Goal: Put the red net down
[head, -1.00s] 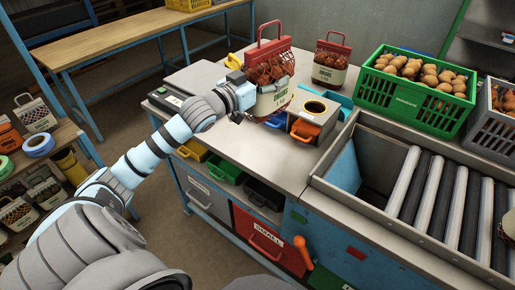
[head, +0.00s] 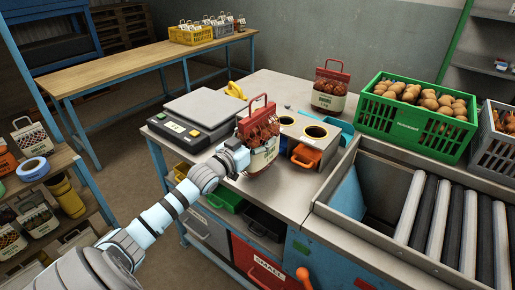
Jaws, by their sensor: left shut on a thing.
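A red net (head: 258,125) with a red top and handle, a cream label band and brown onions inside hangs upright in my left gripper (head: 236,158). The gripper is shut on its left side, low on the pack. A second red net (head: 331,88) stands upright on the bench farther back. My right gripper is not in view.
A unit with round openings and an orange bin (head: 305,156) is close right of the held net. A green crate of onions (head: 417,114) stands at the back right. A roller conveyor (head: 455,220) is at the right. Some bare bench lies in front.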

